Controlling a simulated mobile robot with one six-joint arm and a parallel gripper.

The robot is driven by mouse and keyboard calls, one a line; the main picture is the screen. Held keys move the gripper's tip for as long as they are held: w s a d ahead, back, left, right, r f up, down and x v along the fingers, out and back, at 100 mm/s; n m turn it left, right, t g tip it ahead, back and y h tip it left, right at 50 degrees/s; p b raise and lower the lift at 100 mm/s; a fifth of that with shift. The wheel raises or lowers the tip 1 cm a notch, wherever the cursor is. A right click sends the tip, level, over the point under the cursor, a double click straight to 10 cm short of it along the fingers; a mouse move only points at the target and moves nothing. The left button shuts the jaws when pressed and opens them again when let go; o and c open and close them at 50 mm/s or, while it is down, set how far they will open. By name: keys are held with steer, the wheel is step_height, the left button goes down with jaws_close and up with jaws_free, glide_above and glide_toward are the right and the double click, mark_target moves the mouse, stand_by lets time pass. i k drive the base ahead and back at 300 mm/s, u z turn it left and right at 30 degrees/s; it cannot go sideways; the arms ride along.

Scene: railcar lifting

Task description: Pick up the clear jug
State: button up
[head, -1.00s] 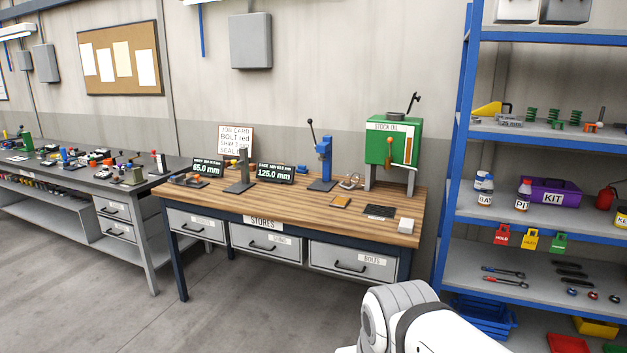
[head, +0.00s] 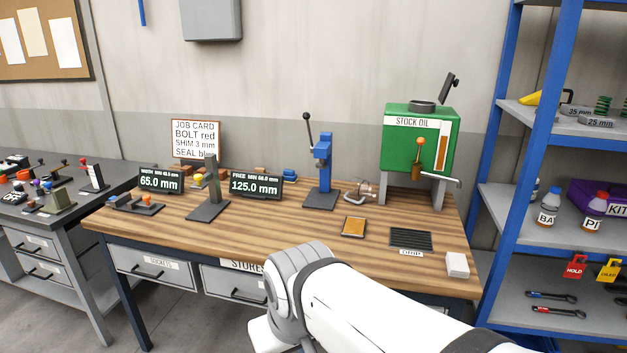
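I cannot make out a clear jug with certainty. My white and grey arm reaches in from the bottom right, in front of the bench. My gripper is not in view.
The bench also holds an orange-brown pad (head: 354,227), a dark DRIP grate (head: 411,239), a white block (head: 457,265) and two digital displays. A blue-framed shelf (head: 515,190) with bottles stands at the right. A grey bench (head: 95,225) stands at the left.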

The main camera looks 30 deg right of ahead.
mark_target(367, 190)
steer(key=z, duration=0.55)
steer(key=i, duration=1.6)
steer(key=z, duration=0.8)
steer(key=k, duration=0.75)
steer(key=z, duration=0.2)
steer(key=i, duration=0.8)
steer(key=u, duration=0.15)
